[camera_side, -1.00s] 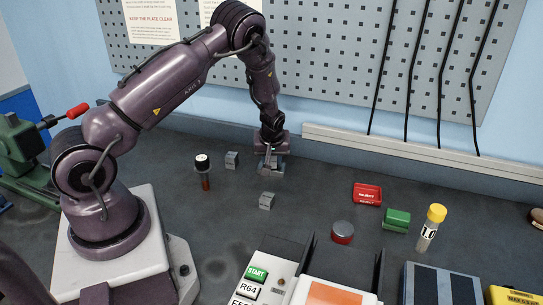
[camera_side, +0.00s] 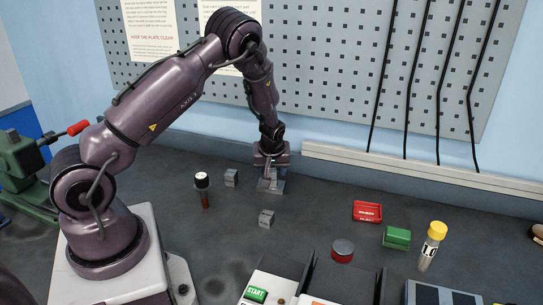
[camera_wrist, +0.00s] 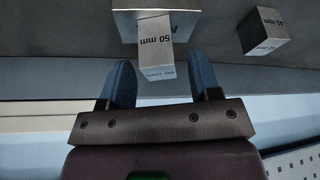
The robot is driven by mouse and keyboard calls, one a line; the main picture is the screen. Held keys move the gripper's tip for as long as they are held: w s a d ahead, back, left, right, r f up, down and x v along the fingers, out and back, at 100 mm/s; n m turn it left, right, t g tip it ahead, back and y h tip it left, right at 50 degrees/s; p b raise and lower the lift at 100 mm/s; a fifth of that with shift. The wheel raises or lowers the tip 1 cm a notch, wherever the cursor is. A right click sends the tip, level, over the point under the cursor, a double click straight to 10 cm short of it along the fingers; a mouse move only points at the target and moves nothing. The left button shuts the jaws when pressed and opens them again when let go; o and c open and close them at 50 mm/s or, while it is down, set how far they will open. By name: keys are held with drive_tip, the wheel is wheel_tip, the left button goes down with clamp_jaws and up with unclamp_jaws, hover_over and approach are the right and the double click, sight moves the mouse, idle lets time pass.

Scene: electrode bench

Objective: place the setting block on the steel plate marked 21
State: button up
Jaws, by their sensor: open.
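A grey block marked 50 mm (camera_wrist: 155,36) stands on a pale steel plate (camera_wrist: 124,24) in the wrist view. The plate's own marking is mostly hidden there, so I cannot read its number. My gripper (camera_wrist: 163,82) is open, one finger to each side of the block's near end; I cannot tell whether either finger touches it. In the side view my gripper (camera_side: 270,182) is low over the plate (camera_side: 277,188) at the back of the bench, and its fingers largely hide the block.
A second marked block (camera_wrist: 262,32) is at upper right in the wrist view.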

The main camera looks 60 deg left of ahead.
drive_tip(key=s+d+r+m+t+h, duration=0.1)
drive_tip(key=s+d+r+m+h, duration=0.15)
drive_tip(key=d+r, duration=0.7)
drive_tip(key=s+d+r+m+t+h, duration=0.1)
drive_tip(key=s+d+r+m, duration=0.4)
drive_tip(key=r, duration=0.8)
drive_tip(key=s+d+r+m+t, duration=0.1)
drive_tip(key=s+d+r+m, duration=0.5)
drive_tip(key=s+d, duration=0.3)
drive_tip(key=s+r, duration=0.1)
drive_tip(key=s, duration=0.3)
drive_tip(key=shift+d+r+t+h, duration=0.2)
drive_tip(key=shift+d+t+h, duration=0.15)
drive_tip(key=shift+d+t, duration=0.05)
